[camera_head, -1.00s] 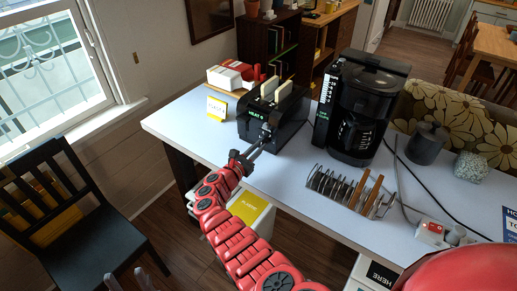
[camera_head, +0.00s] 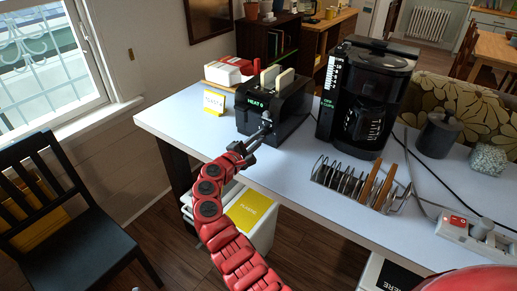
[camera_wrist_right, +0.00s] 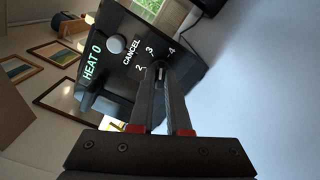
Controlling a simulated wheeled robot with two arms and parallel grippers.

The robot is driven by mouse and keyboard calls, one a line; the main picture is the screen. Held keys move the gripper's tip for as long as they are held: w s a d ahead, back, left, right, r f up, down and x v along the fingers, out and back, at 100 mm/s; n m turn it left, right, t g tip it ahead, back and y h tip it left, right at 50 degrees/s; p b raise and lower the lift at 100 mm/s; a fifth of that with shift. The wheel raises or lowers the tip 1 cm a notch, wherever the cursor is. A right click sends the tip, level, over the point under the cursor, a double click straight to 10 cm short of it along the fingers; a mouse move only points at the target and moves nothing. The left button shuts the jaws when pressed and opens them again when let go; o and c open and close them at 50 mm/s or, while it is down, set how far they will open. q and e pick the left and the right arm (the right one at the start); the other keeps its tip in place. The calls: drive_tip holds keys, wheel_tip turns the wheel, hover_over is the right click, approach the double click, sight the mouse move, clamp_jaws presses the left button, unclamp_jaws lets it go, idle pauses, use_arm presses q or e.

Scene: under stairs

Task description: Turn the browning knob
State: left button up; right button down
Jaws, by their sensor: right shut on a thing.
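The black toaster (camera_head: 290,112) stands near the table's left end, with two bread slices in its top and a green "HEAT 0" display. In the right wrist view its front panel (camera_wrist_right: 138,22) shows the display, a round grey cancel button (camera_wrist_right: 115,44) and the numerals 2, 3 and 4 around the browning knob (camera_wrist_right: 160,69). My right gripper (camera_head: 265,126) is at the toaster's front. In the wrist view its fingers (camera_wrist_right: 160,74) are shut on the small knob, which they mostly hide; its pointer cannot be read. My left gripper is not in view.
A black coffee maker (camera_head: 368,95) stands right of the toaster, and a metal rack (camera_head: 345,184) in front of it. A yellow-and-white card (camera_head: 214,103) stands left of the toaster. A power strip (camera_head: 470,232) lies at the right. The tabletop before the toaster is clear.

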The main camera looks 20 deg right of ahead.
drive_tip(key=m+b, duration=0.3)
drive_tip(key=b, duration=0.2)
drive_tip(key=shift+f+m, duration=0.4)
drive_tip(key=shift+r+m+b, duration=0.25)
drive_tip(key=shift+m+b, duration=0.65)
drive_tip(key=shift+b, duration=0.3)
drive_tip(key=c, duration=0.9)
unclamp_jaws()
drive_tip(key=v, duration=1.7)
drive_tip(key=shift+s+a, duration=0.15)
